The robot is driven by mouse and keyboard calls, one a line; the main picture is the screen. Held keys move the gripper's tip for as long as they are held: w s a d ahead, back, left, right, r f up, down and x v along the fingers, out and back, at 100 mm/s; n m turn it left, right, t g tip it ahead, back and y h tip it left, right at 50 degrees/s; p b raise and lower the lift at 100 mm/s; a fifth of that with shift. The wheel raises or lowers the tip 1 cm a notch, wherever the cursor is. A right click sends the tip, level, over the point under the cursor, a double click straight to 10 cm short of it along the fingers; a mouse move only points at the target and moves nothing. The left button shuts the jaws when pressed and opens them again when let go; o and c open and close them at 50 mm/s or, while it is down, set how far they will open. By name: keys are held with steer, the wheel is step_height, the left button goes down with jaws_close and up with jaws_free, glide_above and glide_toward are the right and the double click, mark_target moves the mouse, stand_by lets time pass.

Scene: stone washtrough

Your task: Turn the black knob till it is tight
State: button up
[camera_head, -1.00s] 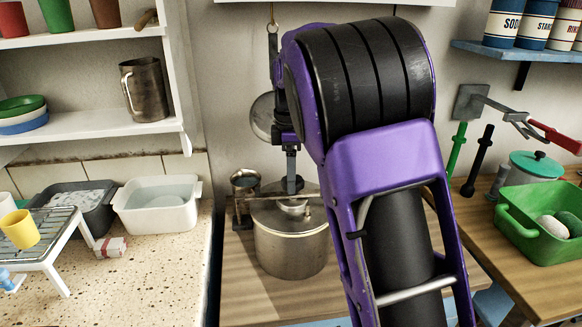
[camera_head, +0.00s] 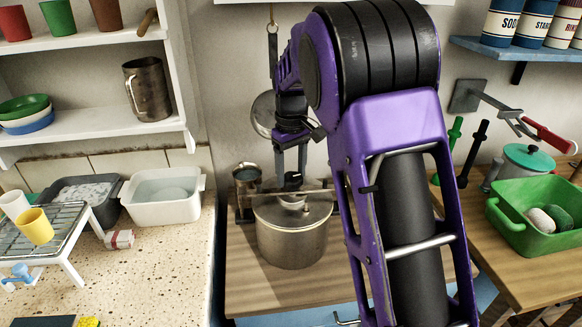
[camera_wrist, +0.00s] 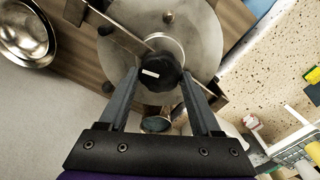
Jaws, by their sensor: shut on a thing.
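The black knob (camera_wrist: 161,72) with a small white mark sits at the middle of the metal lid (camera_wrist: 200,40) in the wrist view. In the head view the knob (camera_head: 293,181) is small and partly covered by my fingers. It stands on top of a steel pot (camera_head: 291,240), with a flat bar (camera_wrist: 118,26) across the lid. My gripper (camera_wrist: 160,76) is shut on the knob, one finger on each side. It comes down from above in the head view (camera_head: 291,172). Whether the knob is tight cannot be seen.
A metal jug (camera_head: 245,190) stands close behind the pot on the left. A pan (camera_head: 264,113) hangs on the wall behind my wrist. A white basin (camera_head: 164,200) is on the left counter, and a green tub (camera_head: 535,225) on the right table. Wood before the pot is clear.

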steer(key=m, duration=0.4)
steer(key=shift+d+m, duration=0.1)
steer(key=shift+m, duration=0.2)
steer(key=m, duration=0.5)
steer(key=shift+d, duration=0.1)
steer(key=m, duration=1)
steer(key=shift+d+m, duration=0.1)
steer(key=shift+m, duration=0.2)
steer(key=m, duration=0.4)
steer(key=shift+s, duration=0.15)
steer(key=m, duration=0.6)
steer(key=shift+s, duration=0.1)
steer(key=m, duration=0.8)
steer(key=shift+s+m, duration=0.1)
steer(key=shift+m, duration=0.2)
